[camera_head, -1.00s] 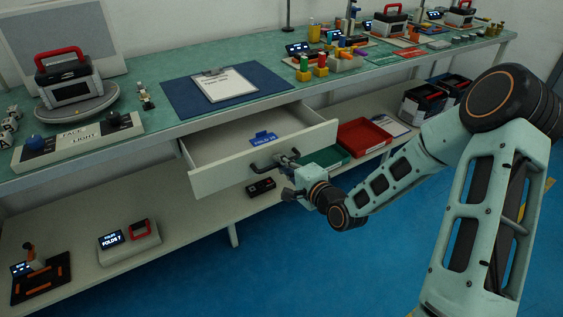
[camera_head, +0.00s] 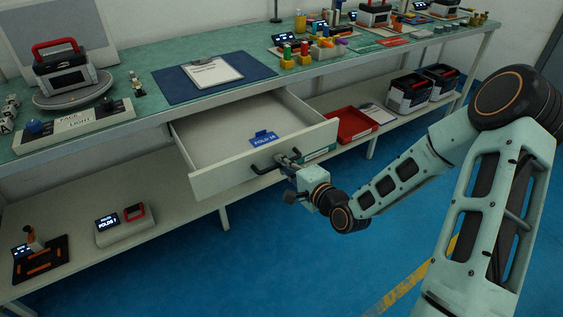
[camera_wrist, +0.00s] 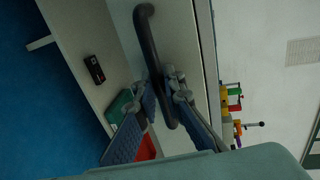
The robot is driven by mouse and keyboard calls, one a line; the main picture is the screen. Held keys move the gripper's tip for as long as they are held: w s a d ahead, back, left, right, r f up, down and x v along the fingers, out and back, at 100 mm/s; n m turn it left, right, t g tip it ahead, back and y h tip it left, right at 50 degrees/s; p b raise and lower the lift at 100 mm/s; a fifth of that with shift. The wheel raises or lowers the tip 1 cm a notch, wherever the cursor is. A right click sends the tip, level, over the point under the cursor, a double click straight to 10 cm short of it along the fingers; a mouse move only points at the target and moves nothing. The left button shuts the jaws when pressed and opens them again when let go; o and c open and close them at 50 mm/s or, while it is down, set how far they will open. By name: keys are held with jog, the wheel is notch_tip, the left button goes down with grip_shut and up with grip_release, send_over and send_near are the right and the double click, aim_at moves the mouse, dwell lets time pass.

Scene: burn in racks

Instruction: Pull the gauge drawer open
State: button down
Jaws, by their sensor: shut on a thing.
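The gauge drawer (camera_head: 222,181) is a pale drawer under the green-topped bench, and it stands well open toward me. A blue labelled tag (camera_head: 264,138) stands inside it near the front; the rest of the visible drawer floor is bare. Its dark bar handle (camera_head: 262,167) is on the front panel. My gripper (camera_head: 287,160) is shut on the handle near its right end. In the wrist view the two fingers of my gripper (camera_wrist: 160,95) are on either side of the dark handle (camera_wrist: 147,40).
A clipboard (camera_head: 214,71) lies on a blue mat above the drawer. A red tray (camera_head: 352,125) and dark bins (camera_head: 408,93) sit on the lower shelf at right. A small box with a display (camera_head: 120,228) sits at lower left. Blue floor in front is clear.

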dwell(0.3)
jog(key=c, duration=2.3)
grip_release()
jog(key=shift+s+d, duration=0.1)
jog(key=v, duration=0.7)
jog(key=shift+s+d+r, duration=0.1)
jog(key=shift+s, duration=0.05)
